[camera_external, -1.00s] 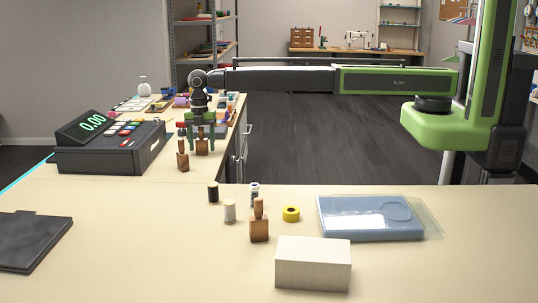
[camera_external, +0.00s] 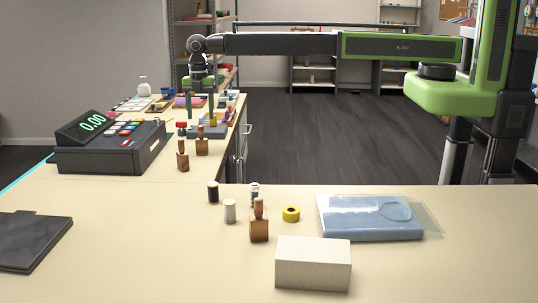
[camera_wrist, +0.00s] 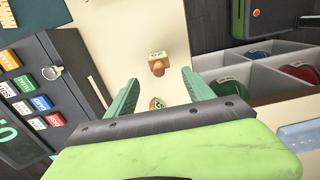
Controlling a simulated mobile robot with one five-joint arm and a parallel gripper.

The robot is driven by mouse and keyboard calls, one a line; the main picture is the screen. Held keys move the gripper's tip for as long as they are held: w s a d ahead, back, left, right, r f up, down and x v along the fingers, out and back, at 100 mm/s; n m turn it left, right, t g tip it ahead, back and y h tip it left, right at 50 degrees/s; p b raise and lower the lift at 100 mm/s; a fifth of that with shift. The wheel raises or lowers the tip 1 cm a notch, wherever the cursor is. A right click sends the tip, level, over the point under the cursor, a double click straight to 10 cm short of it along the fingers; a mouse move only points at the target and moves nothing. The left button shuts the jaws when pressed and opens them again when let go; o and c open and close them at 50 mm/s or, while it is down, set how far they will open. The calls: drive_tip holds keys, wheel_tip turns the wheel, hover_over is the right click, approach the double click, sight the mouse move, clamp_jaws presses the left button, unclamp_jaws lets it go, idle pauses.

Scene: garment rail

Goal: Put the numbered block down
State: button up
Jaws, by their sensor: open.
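Two wooden blocks with knob handles stand upright on the counter beside the cash register. One (camera_external: 202,147) is slightly behind and to the right of the other (camera_external: 183,162). In the wrist view, one block with a pale, green-marked label (camera_wrist: 158,63) lies beyond my fingertips. Another labelled block (camera_wrist: 157,103) shows between the fingers, partly hidden by my gripper body. The label characters are too small to read surely. My gripper (camera_external: 199,112) is open and empty, above the back block and apart from it; it also shows in the wrist view (camera_wrist: 160,80).
The black cash register (camera_external: 110,147) stands left of the blocks. A similar wooden block (camera_external: 259,226), a white box (camera_external: 313,265), a yellow tape roll (camera_external: 291,214) and a blue packet (camera_external: 370,218) are on the front counter. Divided compartments (camera_wrist: 255,72) lie right in the wrist view.

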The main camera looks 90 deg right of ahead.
drive_tip(key=s+d+m, duration=0.3)
drive_tip(key=s+m, duration=0.6)
drive_tip(key=s, duration=0.8)
drive_tip(key=s+d+m, duration=0.3)
drive_tip(key=s+m, duration=0.5)
drive_tip(key=s, duration=1)
drive_tip(key=shift+m, duration=0.4)
drive_tip(key=shift+f, duration=0.1)
wheel_tip(320, 180, down, 10)
drive_tip(key=b, duration=1)
drive_tip(key=shift+f+b, duration=0.25)
drive_tip(key=shift+b, duration=0.05)
